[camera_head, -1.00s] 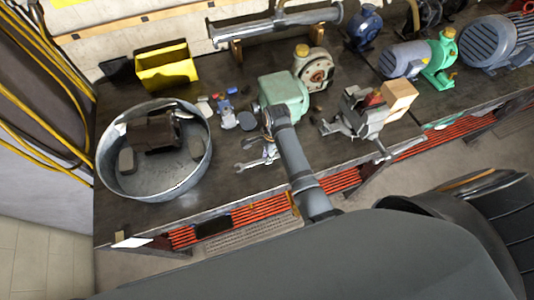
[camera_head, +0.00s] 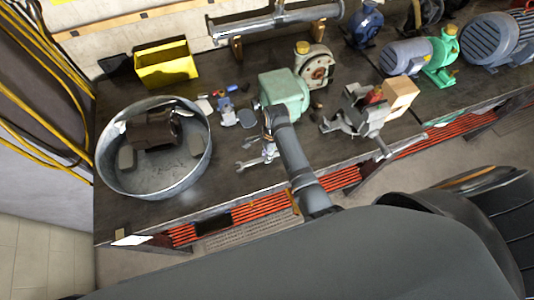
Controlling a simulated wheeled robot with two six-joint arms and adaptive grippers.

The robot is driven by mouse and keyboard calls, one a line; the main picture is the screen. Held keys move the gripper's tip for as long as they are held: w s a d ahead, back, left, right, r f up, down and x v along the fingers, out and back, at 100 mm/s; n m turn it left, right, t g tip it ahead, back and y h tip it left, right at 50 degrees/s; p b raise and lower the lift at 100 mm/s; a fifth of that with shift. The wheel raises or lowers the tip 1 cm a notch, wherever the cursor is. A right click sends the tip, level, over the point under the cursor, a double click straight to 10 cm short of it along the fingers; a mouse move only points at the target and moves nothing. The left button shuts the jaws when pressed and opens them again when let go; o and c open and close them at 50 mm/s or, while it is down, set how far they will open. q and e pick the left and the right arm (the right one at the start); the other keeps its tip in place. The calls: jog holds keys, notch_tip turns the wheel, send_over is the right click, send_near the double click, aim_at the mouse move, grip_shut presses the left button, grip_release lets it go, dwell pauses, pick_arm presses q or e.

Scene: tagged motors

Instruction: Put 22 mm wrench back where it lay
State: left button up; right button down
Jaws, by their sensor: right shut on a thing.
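A silver wrench (camera_head: 249,163) shows at the front part of the bench, left of my right arm, its open jaw pointing left. My right gripper (camera_head: 268,150) is beside the green gearbox, over the bench, and is shut on the wrench; its fingers are small and partly hidden by my arm. I cannot read a size on the wrench, nor tell whether it touches the bench top. My left gripper is not in view.
A round metal tub (camera_head: 196,176) with dark parts stands at left. A yellow bin (camera_head: 166,66) is behind it. The green gearbox (camera_head: 285,92) and a vise (camera_head: 358,112) flank my arm. Bare bench (camera_head: 225,190) lies in front of the wrench.

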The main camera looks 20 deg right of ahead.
jog(key=shift+f, duration=0.35)
dwell(0.3)
jog(key=shift+f, duration=0.4)
jog(key=c, duration=1.2)
grip_release()
jog(key=shift+s, duration=0.1)
jog(key=shift+r, duration=0.1)
notch_tip(320, 180, up, 12)
jog(key=d, duration=0.1)
jog(key=shift+d, duration=0.2)
